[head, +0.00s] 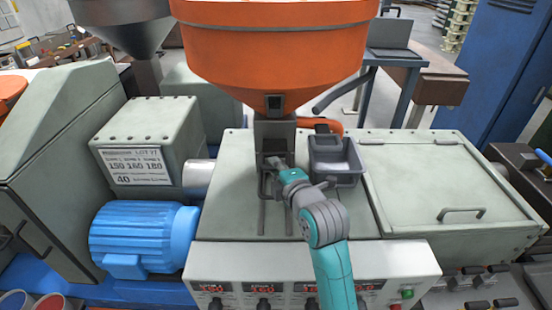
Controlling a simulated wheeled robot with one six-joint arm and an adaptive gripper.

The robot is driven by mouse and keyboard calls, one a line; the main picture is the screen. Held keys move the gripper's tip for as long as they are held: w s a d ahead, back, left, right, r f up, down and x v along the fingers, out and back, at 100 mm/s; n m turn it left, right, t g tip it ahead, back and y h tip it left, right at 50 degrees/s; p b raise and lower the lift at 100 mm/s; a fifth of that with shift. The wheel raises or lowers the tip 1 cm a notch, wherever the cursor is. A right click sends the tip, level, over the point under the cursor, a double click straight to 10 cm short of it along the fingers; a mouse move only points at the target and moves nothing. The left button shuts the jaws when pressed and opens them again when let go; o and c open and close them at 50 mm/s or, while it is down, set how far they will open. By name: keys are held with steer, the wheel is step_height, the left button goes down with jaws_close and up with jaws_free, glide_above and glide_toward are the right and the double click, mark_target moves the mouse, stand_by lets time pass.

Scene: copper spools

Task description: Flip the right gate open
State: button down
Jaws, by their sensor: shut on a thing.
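The orange hopper (275,60) stands above a grey metal chute (274,135) on top of the machine. A dark metal frame (263,184), which looks like the gate, is at the foot of this chute. My gripper (273,163) reaches the chute's foot from the front right and is shut on this dark metal part. The fingertips are small and partly hidden, so the exact grip is unclear. I cannot make out a second gate, nor how far this one is open. An orange handle (320,123) shows right of the chute.
A dark grey bin (336,170) stands just right of my gripper, close to my wrist. A grey lid with a handle (450,185) lies further right. A blue motor (140,237) and grey box (150,140) are on the left. A control panel (225,270) runs along the front.

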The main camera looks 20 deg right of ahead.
steer(key=shift+s+a+f, duration=0.15)
steer(key=shift+s+a, duration=0.1)
steer(key=shift+s, duration=0.55)
steer(key=c, duration=1.1)
jaws_free()
steer(key=shift+s, duration=0.1)
steer(key=shift+c, duration=0.2)
steer(key=v, duration=0.7)
steer(key=shift+s, duration=0.25)
